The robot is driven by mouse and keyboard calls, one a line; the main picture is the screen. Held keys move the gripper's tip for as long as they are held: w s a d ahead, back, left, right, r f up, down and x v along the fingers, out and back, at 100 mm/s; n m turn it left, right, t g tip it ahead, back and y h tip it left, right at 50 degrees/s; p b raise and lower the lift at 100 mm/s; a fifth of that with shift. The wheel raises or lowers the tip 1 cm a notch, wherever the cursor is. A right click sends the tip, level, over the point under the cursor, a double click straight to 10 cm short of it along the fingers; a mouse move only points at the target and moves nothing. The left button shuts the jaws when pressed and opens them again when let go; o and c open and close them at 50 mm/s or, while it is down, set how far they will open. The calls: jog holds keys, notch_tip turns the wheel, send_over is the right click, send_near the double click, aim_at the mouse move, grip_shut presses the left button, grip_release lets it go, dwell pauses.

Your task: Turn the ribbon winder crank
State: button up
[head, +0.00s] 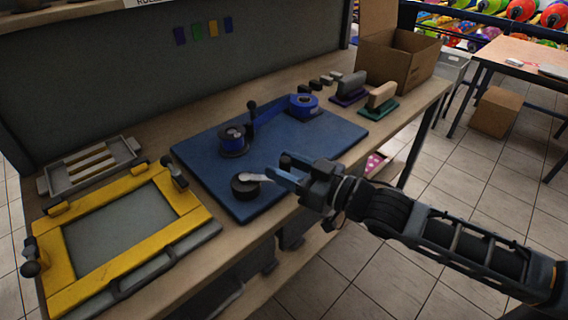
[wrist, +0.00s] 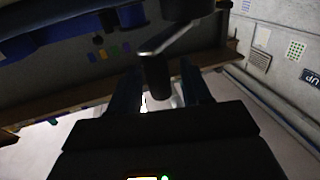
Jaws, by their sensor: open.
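The ribbon winder's crank has a dark round hub (head: 245,187) at the front of a blue board (head: 215,178). Its silver arm (head: 257,178) points right, toward my gripper (head: 281,171). In the wrist view the silver arm (wrist: 175,38) crosses the top and a dark handle (wrist: 156,76) juts between my two open fingers. I cannot tell whether the fingers touch it. In the head view my gripper hides the handle.
A yellow printing frame (head: 57,262) lies at the left and a slotted grey tray (head: 92,163) behind it. Two handled blocks, one purple-based (head: 349,90) and one green-based (head: 380,98), stand right of the board. A cardboard box (head: 402,62) is at the far right end.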

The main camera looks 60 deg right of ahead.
jog(key=shift+w, duration=0.2)
grip_shut()
dwell(0.4)
